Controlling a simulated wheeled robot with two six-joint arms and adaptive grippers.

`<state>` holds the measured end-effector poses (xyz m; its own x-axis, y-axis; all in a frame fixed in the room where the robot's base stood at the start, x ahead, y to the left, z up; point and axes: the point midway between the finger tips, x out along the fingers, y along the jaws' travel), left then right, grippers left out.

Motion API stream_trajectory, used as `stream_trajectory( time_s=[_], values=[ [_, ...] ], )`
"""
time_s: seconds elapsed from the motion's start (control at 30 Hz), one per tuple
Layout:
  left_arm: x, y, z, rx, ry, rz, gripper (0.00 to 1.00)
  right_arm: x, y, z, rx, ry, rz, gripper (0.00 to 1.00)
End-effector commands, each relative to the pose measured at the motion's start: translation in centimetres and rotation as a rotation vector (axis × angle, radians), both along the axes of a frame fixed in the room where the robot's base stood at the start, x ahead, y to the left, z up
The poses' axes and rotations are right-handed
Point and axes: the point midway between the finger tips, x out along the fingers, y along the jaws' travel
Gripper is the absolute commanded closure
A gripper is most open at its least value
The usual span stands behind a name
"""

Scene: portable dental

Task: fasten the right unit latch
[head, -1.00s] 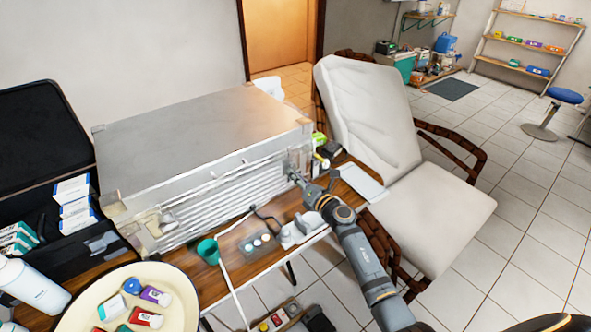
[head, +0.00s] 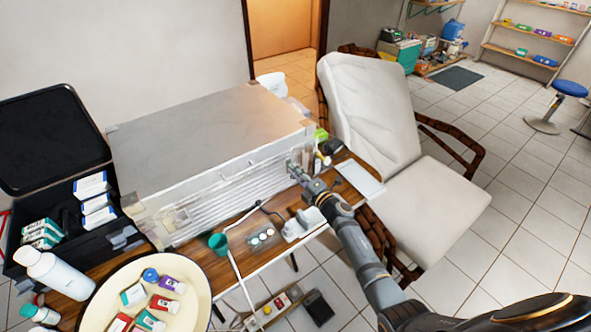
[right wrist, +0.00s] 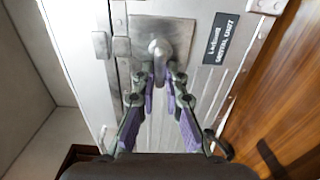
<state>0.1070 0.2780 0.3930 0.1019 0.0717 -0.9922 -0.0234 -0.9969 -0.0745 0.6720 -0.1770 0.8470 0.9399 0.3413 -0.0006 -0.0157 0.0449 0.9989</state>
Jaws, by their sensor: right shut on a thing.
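The dental unit is a large silver metal case (head: 205,130) with its lid down, on the wooden table. Its right latch (right wrist: 158,47) shows in the right wrist view as a metal plate with a rounded lever, beside the lid seam. My right gripper (right wrist: 161,74) has its fingertips closed together on the latch lever. In the head view my right gripper (head: 292,167) is at the right end of the case front and hides most of the latch. I cannot tell whether the latch is hooked. My left gripper is not in view.
A black open case (head: 55,170) and a cream tray (head: 95,315) of small boxes are at left. A white chair (head: 385,130) is close on the right.

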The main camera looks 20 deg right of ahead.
Motion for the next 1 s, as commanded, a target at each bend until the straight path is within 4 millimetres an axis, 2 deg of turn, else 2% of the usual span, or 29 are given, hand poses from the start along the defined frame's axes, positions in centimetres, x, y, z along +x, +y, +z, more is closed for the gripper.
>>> stream_trajectory(
  time_s=[0.03,0.67,0.7,0.87,1.0],
  values=[
    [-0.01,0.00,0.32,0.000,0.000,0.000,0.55,0.15,-0.12,0.47,0.014,0.002,-0.003,1.00],
    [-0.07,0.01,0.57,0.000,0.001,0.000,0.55,0.14,-0.13,0.40,0.060,0.017,-0.002,1.00],
    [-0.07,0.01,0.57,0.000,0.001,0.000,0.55,0.14,-0.13,0.40,0.060,0.017,-0.002,0.88],
    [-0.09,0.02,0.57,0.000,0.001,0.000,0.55,0.11,-0.12,0.33,0.058,0.018,-0.002,0.66],
    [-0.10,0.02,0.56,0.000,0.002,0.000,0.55,0.07,-0.08,0.25,0.058,0.019,-0.001,0.66]
  ],
)
